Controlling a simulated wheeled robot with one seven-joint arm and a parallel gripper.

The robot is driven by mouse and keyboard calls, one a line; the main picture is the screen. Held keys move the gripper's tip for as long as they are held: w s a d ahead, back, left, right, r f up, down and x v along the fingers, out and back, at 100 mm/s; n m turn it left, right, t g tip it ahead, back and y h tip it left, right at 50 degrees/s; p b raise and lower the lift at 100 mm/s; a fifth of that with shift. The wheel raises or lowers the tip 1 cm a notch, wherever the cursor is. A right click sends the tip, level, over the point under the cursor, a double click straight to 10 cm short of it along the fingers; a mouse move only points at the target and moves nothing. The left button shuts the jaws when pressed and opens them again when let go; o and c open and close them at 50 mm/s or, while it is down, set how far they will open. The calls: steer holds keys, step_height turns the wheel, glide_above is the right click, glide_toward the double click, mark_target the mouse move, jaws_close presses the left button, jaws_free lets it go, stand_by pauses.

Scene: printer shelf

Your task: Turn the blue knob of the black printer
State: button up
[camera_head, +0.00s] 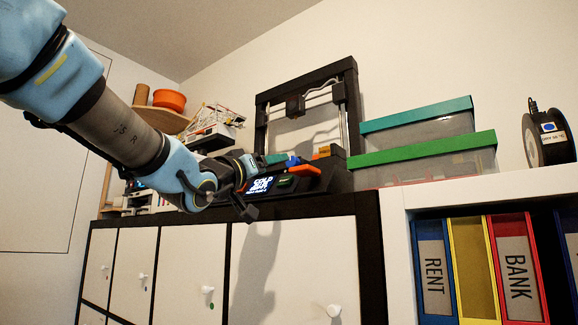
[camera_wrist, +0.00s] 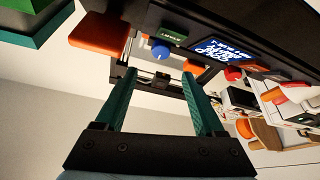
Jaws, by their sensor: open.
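The black printer (camera_head: 350,110) stands on the cabinet, with a lit screen (camera_head: 262,184) on its front panel. A blue knob (camera_head: 293,160) shows near the screen, beside an orange part. In the wrist view, the blue knob (camera_wrist: 160,53) sits beside a green label and the lit screen (camera_wrist: 222,50). My gripper (camera_wrist: 160,72) is open, its two green fingers spread apart and pointing towards the printer. The knob appears between the fingers, a little beyond their tips, with no visible contact. In the head view, my wrist partly covers the left of the printer.
Stacked boxes with green lids (camera_head: 425,144) stand right of the printer. A black spool (camera_head: 548,140) stands farther right. Binders (camera_head: 433,270) fill the shelf below. Shelves with clutter and an orange bowl (camera_head: 169,99) are at the left. White cabinet doors (camera_head: 190,270) are below.

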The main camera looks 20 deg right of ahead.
mark_target(290, 161)
steer(key=p+x, duration=0.3)
steer(key=x, duration=0.5)
steer(key=shift+w+d+r, duration=0.15)
steer(key=shift+w+d, duration=0.25)
steer(key=shift+c, duration=0.3)
jaws_close()
